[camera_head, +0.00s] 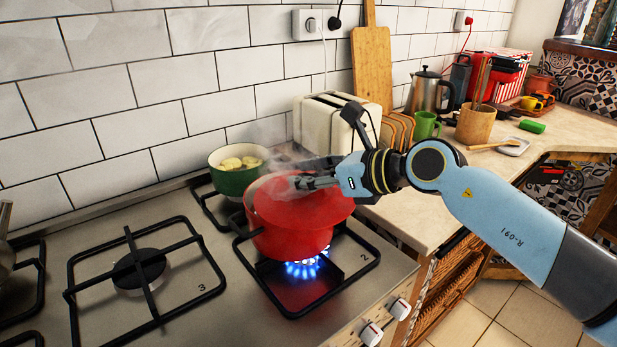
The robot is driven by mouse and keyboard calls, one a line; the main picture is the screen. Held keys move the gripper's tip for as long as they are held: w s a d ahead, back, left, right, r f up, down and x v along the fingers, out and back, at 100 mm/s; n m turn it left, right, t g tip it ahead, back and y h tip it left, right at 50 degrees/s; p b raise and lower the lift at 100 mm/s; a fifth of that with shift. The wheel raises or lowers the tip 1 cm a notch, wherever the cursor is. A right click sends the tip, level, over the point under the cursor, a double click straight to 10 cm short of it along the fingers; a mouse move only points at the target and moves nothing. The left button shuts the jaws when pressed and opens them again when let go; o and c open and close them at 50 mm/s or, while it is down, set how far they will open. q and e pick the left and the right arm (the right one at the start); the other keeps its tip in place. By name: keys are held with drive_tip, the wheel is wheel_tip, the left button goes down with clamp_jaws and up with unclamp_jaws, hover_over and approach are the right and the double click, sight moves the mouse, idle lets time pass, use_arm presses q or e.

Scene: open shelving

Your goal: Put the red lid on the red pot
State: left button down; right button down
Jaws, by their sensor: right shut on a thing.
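The red pot (283,243) stands on the lit burner marked 2, with blue flame under it and steam around it. The red lid (325,205) is at the top of the pot, shifted to the right and seemingly tilted, with the pot's left rim showing beside it. I cannot tell whether the lid touches the rim all round. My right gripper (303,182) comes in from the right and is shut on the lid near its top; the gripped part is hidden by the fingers. My left gripper is not in view.
A green pot (238,172) with pale food stands behind the red pot. A cream toaster (322,122) and a green mug (426,125) are on the counter behind my right arm. The empty burner marked 3 (140,272) is to the left. Stove knobs (371,333) line the front.

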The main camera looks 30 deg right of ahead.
drive_tip(key=shift+s+f, duration=0.1)
drive_tip(key=shift+f, duration=0.1)
drive_tip(key=c, duration=1.1)
unclamp_jaws()
drive_tip(key=shift+f, duration=0.1)
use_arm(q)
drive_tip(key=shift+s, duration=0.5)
use_arm(e)
drive_tip(key=shift+o, duration=0.2)
drive_tip(key=shift+s+d, duration=0.1)
drive_tip(key=shift+s, duration=0.1)
use_arm(q)
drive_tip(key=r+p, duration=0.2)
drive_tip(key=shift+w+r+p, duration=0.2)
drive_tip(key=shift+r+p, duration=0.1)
drive_tip(key=shift+p, duration=0.05)
use_arm(e)
drive_tip(key=v, duration=1.1)
drive_tip(key=shift+r, duration=0.4)
drive_tip(key=shift+s+d, duration=0.1)
drive_tip(key=shift+d, duration=0.05)
